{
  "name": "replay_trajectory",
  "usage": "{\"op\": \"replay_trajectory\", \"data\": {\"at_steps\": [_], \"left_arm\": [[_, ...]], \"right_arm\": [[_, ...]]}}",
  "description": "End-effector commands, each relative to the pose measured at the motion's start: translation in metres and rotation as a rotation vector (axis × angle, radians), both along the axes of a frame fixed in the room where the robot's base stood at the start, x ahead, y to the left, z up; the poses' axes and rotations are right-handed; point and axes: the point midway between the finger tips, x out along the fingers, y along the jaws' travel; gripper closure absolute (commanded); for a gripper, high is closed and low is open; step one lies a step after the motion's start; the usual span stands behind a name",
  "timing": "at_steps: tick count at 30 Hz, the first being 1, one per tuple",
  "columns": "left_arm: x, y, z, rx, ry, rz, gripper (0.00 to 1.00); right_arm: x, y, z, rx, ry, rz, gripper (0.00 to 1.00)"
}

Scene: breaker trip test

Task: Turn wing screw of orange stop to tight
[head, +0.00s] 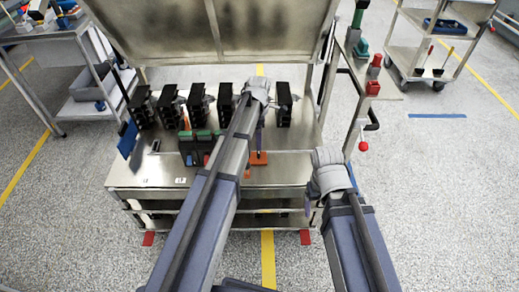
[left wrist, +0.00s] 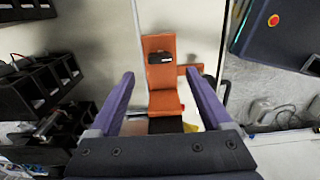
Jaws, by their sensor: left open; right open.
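The orange stop (left wrist: 162,85) stands between my left fingers in the left wrist view, seen beyond the fingertips. A black wing screw (left wrist: 160,58) lies crosswise on its upper part. My left gripper (left wrist: 158,76) is open, with one purple finger on each side of the view and nothing between the pads that I can see gripped. In the head view the orange stop (head: 258,158) shows on the metal bench, just below my left wrist, which partly hides that area. My right gripper (head: 311,203) is open at the bench's right front corner, mostly hidden by its wrist.
A row of black breaker units (head: 168,106) stands along the back of the bench (head: 150,172). Green-topped blocks (head: 196,146) sit in front of them. A blue box with a red button (left wrist: 259,32) stands at the upper right. A red knob (head: 363,146) is near my right wrist.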

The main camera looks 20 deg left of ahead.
Motion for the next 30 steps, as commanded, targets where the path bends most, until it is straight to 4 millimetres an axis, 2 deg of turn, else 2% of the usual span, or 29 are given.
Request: {"op": "replay_trajectory", "data": {"at_steps": [16, 21, 29, 30], "left_arm": [[0.0, 0.0, -0.066, 0.0, 0.0, -0.002, 0.18], [0.0, 0.0, -0.073, 0.0, 0.0, -0.002, 0.18], [0.0, 0.0, -0.072, 0.0, 0.0, -0.002, 0.18], [0.0, 0.0, -0.072, 0.0, 0.0, -0.002, 0.22]], "right_arm": [[0.0, 0.0, -0.066, 0.0, 0.0, 0.0, 0.23], [0.0, 0.0, -0.073, 0.0, 0.0, 0.0, 0.23], [0.0, 0.0, -0.072, 0.0, 0.0, 0.0, 0.23], [0.0, 0.0, -0.072, 0.0, 0.0, 0.0, 0.23]]}}
